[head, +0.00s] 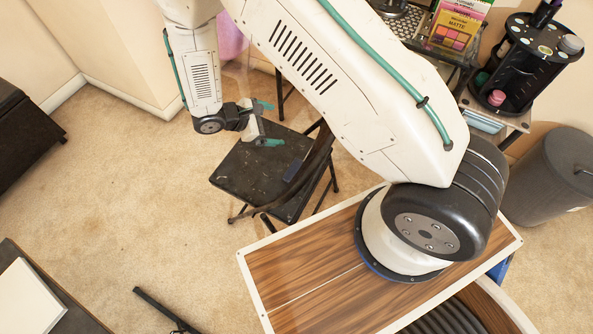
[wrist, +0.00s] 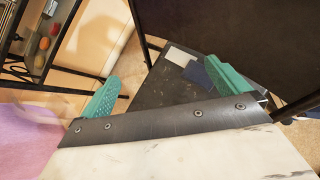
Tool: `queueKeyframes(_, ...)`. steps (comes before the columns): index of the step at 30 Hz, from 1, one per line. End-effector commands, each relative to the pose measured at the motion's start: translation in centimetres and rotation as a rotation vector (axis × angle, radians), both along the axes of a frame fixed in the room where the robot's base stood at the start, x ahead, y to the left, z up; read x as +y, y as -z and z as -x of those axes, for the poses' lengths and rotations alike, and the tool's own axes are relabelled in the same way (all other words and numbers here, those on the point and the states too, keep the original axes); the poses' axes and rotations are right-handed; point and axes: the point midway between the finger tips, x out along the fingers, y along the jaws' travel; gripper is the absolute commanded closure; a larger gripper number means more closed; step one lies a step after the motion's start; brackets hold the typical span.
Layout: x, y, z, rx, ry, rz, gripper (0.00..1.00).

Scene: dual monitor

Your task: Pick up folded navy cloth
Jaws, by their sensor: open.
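A small folded navy cloth (wrist: 197,74) lies on the dark seat of a black folding chair (wrist: 150,91) in the wrist view, partly covered by one teal finger. In the head view, a small navy patch, likely the cloth (head: 291,171), shows near the seat's right side, below my gripper. My gripper (head: 267,124) is open and empty above the seat's back part. Its two teal fingers are spread apart in the wrist view (wrist: 160,78), with the cloth beyond and close to the right finger. I see no contact with the cloth.
A grey-white flat piece (wrist: 181,56) lies beside the cloth. The chair's black backrest (head: 313,160) rises at its right. A glass-shelved stand with a makeup palette (head: 457,27) and a black organizer (head: 525,62) are at upper right. Beige carpet (head: 130,180) is open at left.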

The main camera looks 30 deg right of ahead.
Motion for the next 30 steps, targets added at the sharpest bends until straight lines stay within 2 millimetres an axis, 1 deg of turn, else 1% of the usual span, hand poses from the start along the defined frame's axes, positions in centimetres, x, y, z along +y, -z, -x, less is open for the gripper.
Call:
queueKeyframes(1,0.5,3.2,0.6,0.04,-0.057,0.023,0.0)
queueKeyframes(2,0.7,4.9,0.9,0.061,-0.092,0.036,0.0)
queueKeyframes(3,1.0,7.2,1.3,0.086,-0.137,0.05,0.0)
queueKeyframes(6,1.4,12.2,2.7,0.147,-0.239,0.079,0.0)
queueKeyframes(9,1.4,15.5,3.9,0.188,-0.307,0.098,0.0)
queueKeyframes(12,1.4,17.8,4.8,0.215,-0.352,0.109,0.0)
queueKeyframes(15,1.3,19.1,5.4,0.233,-0.38,0.115,0.0)
queueKeyframes(18,1.1,19.9,5.6,0.242,-0.392,0.117,0.0)
queueKeyframes(24,-0.6,21.2,5.3,0.244,-0.394,0.118,0.0)
queueKeyframes(28,-1.1,21.5,5.2,0.243,-0.395,0.118,0.0)
queueKeyframes(30,-1.7,21.9,5.1,0.244,-0.393,0.118,0.0)
